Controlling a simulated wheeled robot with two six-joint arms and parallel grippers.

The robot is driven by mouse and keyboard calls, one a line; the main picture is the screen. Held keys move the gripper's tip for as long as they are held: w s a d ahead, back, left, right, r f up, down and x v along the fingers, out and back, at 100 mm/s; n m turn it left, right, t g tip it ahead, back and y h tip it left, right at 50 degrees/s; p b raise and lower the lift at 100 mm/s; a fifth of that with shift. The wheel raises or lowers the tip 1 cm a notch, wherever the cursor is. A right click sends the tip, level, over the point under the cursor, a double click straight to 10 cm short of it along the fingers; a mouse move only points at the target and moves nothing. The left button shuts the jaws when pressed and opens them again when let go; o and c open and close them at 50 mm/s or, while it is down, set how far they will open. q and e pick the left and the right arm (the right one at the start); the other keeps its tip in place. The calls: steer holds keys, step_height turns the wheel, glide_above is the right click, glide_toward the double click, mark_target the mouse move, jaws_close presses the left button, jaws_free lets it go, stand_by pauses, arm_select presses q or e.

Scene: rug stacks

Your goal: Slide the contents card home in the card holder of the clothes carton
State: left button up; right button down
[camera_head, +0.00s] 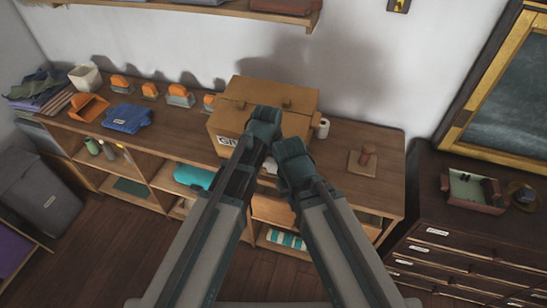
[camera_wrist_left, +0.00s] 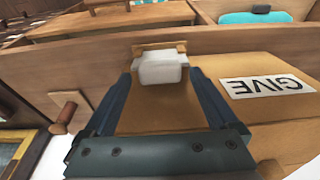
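The brown clothes carton (camera_head: 226,121) stands on the wooden counter against the wall, with a black-and-white GIVE label (camera_head: 228,141), upside down in the left wrist view (camera_wrist_left: 268,87). In that view the wooden card holder (camera_wrist_left: 143,49) on the carton holds a white contents card (camera_wrist_left: 160,69), part of which stands out of the frame. My left gripper (camera_wrist_left: 160,88) is open, its blue fingers apart on either side with the card just beyond the tips. My right gripper (camera_head: 293,162) is beside the left one at the carton's front; its fingers cannot be made out.
A folded blue cloth (camera_head: 128,118) and several orange-and-grey items lie left on the counter (camera_head: 345,188). A white roll (camera_head: 322,128) is close to the carton's right side. A wooden peg on a block (camera_head: 366,158) stands further right. A dark dresser (camera_head: 430,200) is at the right.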

arm_select(q)
steer(key=shift+o, duration=0.2)
steer(key=shift+r, duration=0.1)
arm_select(e)
steer(key=shift+r, duration=0.1)
arm_select(q)
steer(key=p+v, duration=1.4)
arm_select(e)
step_height(320, 180, up, 13)
arm_select(q)
steer(key=s+a+f+g+y+b, duration=0.1)
steer(key=s+a+f+b, duration=0.1)
steer(key=s, duration=0.5)
steer(key=s+a+f+g+y+b, duration=0.1)
steer(key=s+a+f+b, duration=0.2)
steer(key=s+f+b, duration=0.2)
steer(key=shift+s+f+g, duration=0.3)
steer(key=shift+s+f, duration=0.1)
steer(key=shift+s, duration=0.6)
arm_select(e)
step_height(320, 180, down, 7)
steer(key=shift+r, duration=0.2)
